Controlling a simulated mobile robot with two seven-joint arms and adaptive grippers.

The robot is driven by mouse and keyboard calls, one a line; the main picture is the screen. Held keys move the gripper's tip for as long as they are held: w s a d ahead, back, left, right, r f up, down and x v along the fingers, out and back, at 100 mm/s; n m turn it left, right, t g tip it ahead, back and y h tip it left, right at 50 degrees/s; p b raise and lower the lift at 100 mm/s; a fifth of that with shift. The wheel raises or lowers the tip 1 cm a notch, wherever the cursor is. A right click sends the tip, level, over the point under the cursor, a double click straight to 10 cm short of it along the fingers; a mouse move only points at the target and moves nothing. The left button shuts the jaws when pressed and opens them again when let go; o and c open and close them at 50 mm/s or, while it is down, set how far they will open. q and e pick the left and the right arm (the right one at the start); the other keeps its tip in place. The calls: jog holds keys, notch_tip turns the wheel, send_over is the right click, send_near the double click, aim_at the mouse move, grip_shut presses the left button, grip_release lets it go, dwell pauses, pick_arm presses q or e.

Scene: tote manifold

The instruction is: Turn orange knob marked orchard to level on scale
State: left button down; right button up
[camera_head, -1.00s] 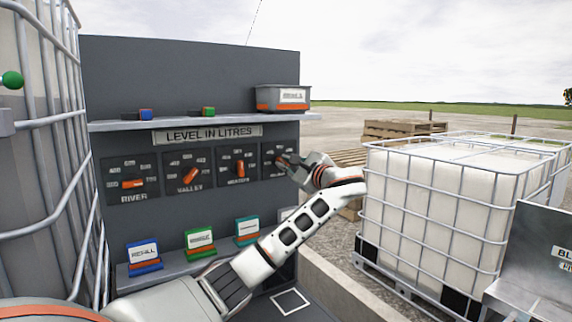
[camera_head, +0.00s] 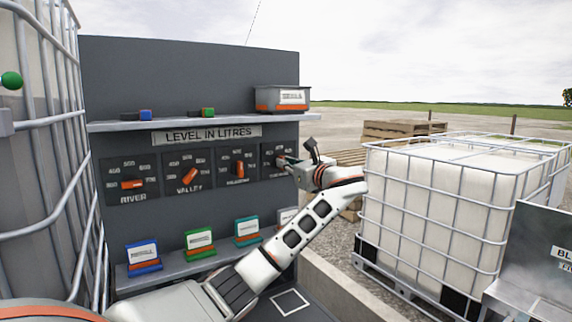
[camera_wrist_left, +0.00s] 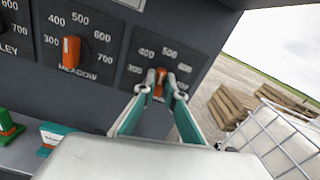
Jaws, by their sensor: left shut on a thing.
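The orange orchard knob (camera_wrist_left: 159,83) sits on the rightmost dial plate, whose scale shows 300, 400, 500 and 600 in the left wrist view. The plate's name is hidden behind my gripper. My left gripper (camera_wrist_left: 161,92) is shut on this knob, one finger on each side, and the knob points roughly upward. In the head view my left gripper (camera_head: 285,162) reaches the rightmost dial from the right and hides most of the knob. My right gripper is not in view.
Left of it are the orange meadow knob (camera_wrist_left: 71,50), valley knob (camera_head: 190,175) and river knob (camera_head: 132,184). A shelf (camera_head: 220,122) with a grey bin (camera_head: 283,99) juts out above. Several cards stand on a lower ledge (camera_head: 185,260). A caged white tank (camera_head: 440,200) stands right.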

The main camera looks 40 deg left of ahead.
pick_arm(q)
jog(key=m, duration=1.9)
jog(key=shift+w+d+f+m, duration=0.1)
jog(key=shift+w+f+m, duration=0.2)
jog(key=shift+w+f, duration=0.1)
jog(key=c, duration=2.1)
grip_release()
jog(key=v, duration=1.2)
